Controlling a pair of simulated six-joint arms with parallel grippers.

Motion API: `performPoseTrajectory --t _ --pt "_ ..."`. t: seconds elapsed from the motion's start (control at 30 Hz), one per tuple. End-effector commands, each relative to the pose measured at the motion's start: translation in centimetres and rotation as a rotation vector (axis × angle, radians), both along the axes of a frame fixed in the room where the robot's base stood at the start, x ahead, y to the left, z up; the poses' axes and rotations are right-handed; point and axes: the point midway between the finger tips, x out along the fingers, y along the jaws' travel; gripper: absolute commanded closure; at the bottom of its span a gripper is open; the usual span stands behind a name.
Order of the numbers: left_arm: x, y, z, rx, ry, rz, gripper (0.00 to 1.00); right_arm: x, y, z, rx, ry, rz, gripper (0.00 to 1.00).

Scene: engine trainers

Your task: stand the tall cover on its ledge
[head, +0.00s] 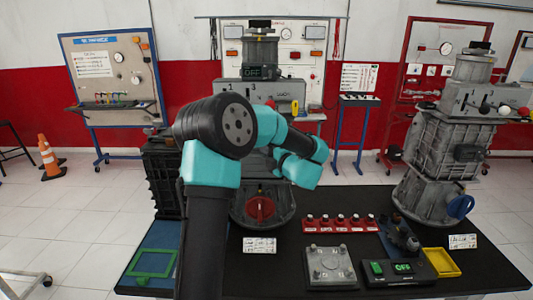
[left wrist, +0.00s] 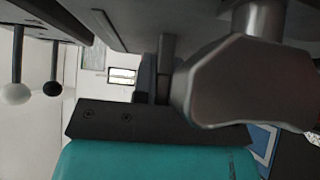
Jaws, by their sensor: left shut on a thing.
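In the head view my left arm reaches across the left engine trainer (head: 262,205) and hides much of its middle. The fingers of my left gripper (left wrist: 165,75) are hidden there behind my teal wrist; a dark finger shows in the left wrist view. The gripper is shut on a grey metal piece (left wrist: 245,85) with a thick stem, seen close up. I cannot tell whether this piece belongs to the tall cover. I cannot pick out the cover or its ledge with certainty. My right gripper is out of view.
A dark ribbed box (head: 160,180) stands left of my arm. The right engine trainer (head: 440,150) stands at the table's right. A red button strip (head: 340,223), a grey plate (head: 330,264), an OFF display box (head: 403,268) and a yellow tray (head: 441,262) lie in front. A green frame (head: 152,263) lies left.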

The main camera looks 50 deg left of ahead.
Motion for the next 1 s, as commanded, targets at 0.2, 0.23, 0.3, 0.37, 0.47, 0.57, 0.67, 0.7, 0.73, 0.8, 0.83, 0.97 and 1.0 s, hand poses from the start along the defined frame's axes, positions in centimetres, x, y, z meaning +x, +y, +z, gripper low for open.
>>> performPoseTrajectory --t 0.2,0.23,0.3,0.37,0.47,0.57,0.67,0.7,0.73,0.8,0.83,0.97,1.0 --pt "-0.01 0.03 -0.1 0.003 -0.002 0.001 1.0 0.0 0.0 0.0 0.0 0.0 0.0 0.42" --pt "-0.01 0.03 -0.13 0.003 -0.002 0.001 1.0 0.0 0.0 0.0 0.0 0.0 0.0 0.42" --pt "-0.01 0.03 -0.19 0.003 -0.002 0.001 1.0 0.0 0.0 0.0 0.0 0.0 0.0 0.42" --pt "-0.01 0.03 -0.24 0.003 -0.002 0.001 1.0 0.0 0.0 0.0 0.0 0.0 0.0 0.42" --pt "-0.01 0.03 -0.27 0.003 -0.003 0.001 1.0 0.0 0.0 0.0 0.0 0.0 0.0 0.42" --pt "-0.01 0.03 -0.27 0.003 -0.003 0.001 1.0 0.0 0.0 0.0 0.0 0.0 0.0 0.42" --pt "-0.01 0.03 -0.26 0.003 -0.003 0.001 1.0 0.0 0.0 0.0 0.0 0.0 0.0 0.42" --pt "-0.01 0.03 -0.26 0.003 -0.003 0.001 0.85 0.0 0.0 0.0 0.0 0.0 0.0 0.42" --pt "-0.01 0.03 -0.27 0.003 -0.003 0.001 0.83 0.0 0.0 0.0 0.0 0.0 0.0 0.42" --pt "-0.01 0.02 -0.28 0.002 -0.002 0.0 0.76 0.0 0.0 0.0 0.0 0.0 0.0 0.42" --pt "-0.01 0.02 -0.29 0.002 -0.002 0.0 0.73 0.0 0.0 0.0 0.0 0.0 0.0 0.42" --pt "-0.01 0.01 -0.33 0.001 -0.001 0.0 0.6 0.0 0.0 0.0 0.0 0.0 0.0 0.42" --pt "-0.01 0.01 -0.34 0.001 -0.001 0.0 0.58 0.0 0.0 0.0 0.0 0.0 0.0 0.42"
